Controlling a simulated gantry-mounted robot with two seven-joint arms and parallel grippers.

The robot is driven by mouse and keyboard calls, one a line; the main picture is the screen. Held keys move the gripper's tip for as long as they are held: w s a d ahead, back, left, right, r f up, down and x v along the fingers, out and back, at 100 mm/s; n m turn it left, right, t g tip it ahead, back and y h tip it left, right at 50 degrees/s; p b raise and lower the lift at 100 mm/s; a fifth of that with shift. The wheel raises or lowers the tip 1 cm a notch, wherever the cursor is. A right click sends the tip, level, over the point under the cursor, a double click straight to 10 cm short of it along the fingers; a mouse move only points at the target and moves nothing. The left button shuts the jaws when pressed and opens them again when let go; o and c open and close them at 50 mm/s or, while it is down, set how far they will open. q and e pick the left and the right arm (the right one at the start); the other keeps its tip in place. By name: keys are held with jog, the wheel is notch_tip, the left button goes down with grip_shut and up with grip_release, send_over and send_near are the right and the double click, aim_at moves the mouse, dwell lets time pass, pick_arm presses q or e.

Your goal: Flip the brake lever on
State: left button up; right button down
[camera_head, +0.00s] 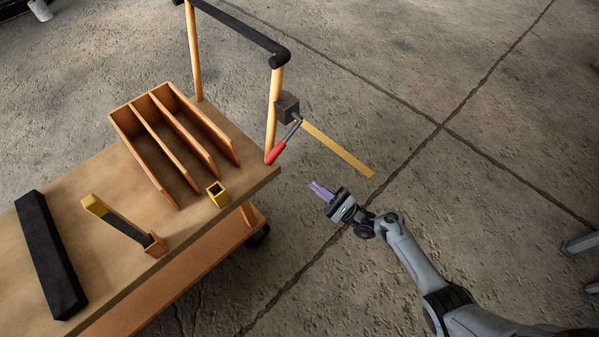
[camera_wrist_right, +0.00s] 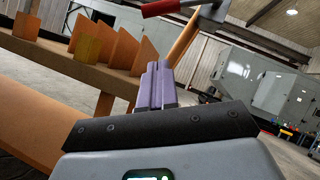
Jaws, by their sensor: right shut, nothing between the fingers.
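The brake lever (camera_head: 283,144) has a grey metal arm and a red grip that slants down to the left. It is mounted on a dark grey box (camera_head: 287,106) on the cart's orange post. In the right wrist view the red grip (camera_wrist_right: 165,7) shows at the top edge, above the fingers. My right gripper (camera_head: 316,187) has purple fingers, shut and empty. It is below and to the right of the red grip in the head view, apart from it. It also shows in the right wrist view (camera_wrist_right: 157,68). My left gripper is not in view.
The cart top (camera_head: 85,185) carries a wooden divider rack (camera_head: 165,140), a long black block (camera_head: 48,255), a yellow-and-black tool (camera_head: 115,215) and a small yellow holder (camera_head: 218,194). A yellow strip (camera_head: 338,150) extends right from near the lever.

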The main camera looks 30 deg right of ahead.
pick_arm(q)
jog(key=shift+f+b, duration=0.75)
pick_arm(e)
jog(key=s+r+x, duration=0.1)
jog(key=r+x, duration=0.1)
jog(key=x, duration=1)
jog(key=shift+s+a, duration=0.2)
jog(key=shift+a, duration=0.25)
jog(key=shift+r, duration=0.1)
